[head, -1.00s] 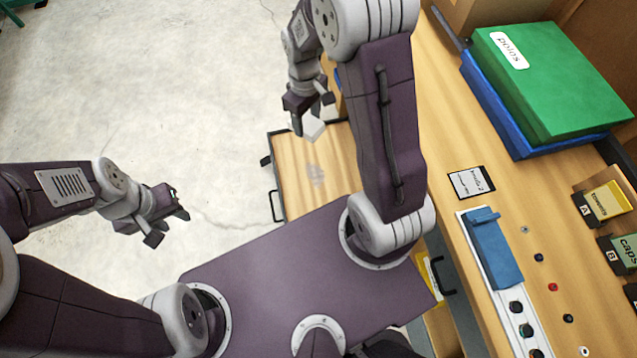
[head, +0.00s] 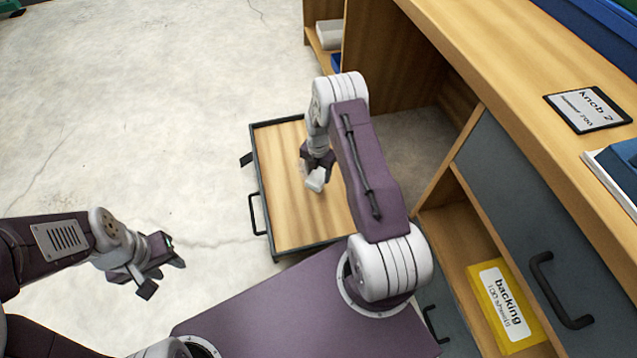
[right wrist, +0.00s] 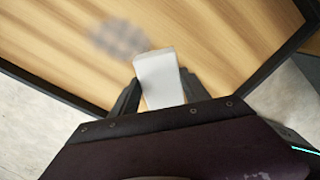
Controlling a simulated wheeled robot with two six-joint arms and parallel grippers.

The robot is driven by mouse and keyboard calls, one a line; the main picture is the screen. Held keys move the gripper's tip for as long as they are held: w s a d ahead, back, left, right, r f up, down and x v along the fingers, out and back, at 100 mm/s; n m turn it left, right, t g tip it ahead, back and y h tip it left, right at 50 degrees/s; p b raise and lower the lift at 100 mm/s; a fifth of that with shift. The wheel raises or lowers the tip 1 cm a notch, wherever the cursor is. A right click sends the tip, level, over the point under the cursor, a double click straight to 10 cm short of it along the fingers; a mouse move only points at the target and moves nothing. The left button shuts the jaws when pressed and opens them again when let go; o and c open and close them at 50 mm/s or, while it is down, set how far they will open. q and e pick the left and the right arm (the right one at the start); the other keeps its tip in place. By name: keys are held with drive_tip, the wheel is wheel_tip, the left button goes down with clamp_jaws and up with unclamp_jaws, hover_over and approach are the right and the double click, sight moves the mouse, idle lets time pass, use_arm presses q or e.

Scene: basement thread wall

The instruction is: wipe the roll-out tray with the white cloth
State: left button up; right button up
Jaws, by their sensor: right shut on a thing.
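The roll-out tray (head: 285,219) is a wooden-bottomed drawer with a dark rim, pulled out low beside the bench. My right gripper (head: 317,176) is over the tray and shut on the white cloth (head: 315,182), a small pale block-like piece. In the right wrist view the cloth (right wrist: 160,78) sits between the fingers, over the tray floor; whether it touches the wood I cannot tell. A blurry grey smudge (right wrist: 118,38) lies on the tray floor just beyond it. My left gripper (head: 156,272) is open and empty above the concrete floor at the left.
The wooden bench (head: 480,60) with a grey drawer front (head: 520,200) stands at the right. A yellow "backing" pack (head: 505,306) lies on a shelf below it. A "knob 2" card (head: 588,109) lies on the bench top.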

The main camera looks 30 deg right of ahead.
wheel_tip(320, 180, down, 6)
drive_tip(key=b, duration=0.6)
drive_tip(key=shift+f+b, duration=0.45)
drive_tip(key=shift+f, duration=0.5)
idle(0.6)
